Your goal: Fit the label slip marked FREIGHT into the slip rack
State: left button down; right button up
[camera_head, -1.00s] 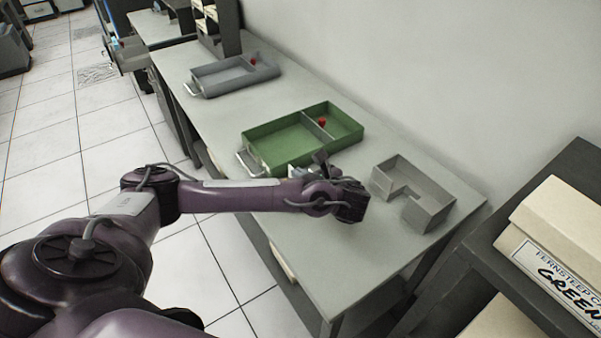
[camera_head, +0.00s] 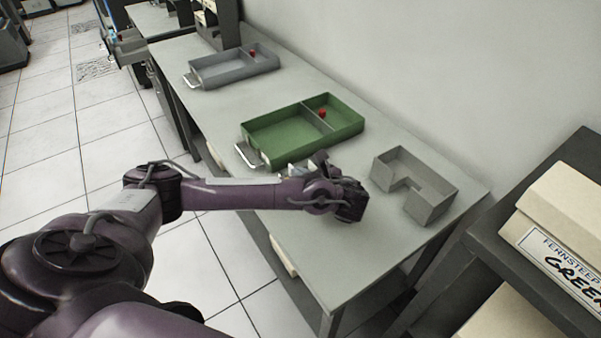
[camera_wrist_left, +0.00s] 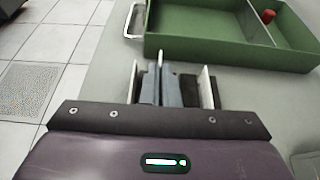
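My left gripper (camera_head: 296,169) is over the grey table, just in front of the green tray. In the left wrist view its dark blue-grey fingers (camera_wrist_left: 162,88) are close together. A thin pale slip (camera_wrist_left: 160,62) shows edge-on between them and sticks out past the tips. No lettering on it can be read, so FREIGHT cannot be confirmed. I cannot tell for sure which thing is the slip rack; a dark rack (camera_head: 226,28) with cream pieces stands at the table's far end. My right gripper is not in view.
The green tray (camera_head: 345,140) has a divider, a red knob (camera_head: 322,113) and a front handle. A grey tray (camera_head: 210,77) lies farther back. An open grey notched box (camera_head: 428,203) stands right of my wrist. A dark shelf with cream boxes (camera_head: 560,235) is near right.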

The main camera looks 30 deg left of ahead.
pick_arm(q)
jog(key=shift+f, duration=0.25)
jog(key=shift+f+b, duration=0.35)
jog(key=shift+f, duration=0.1)
jog(key=c, duration=2.1)
grip_release()
jog(key=o, duration=0.5)
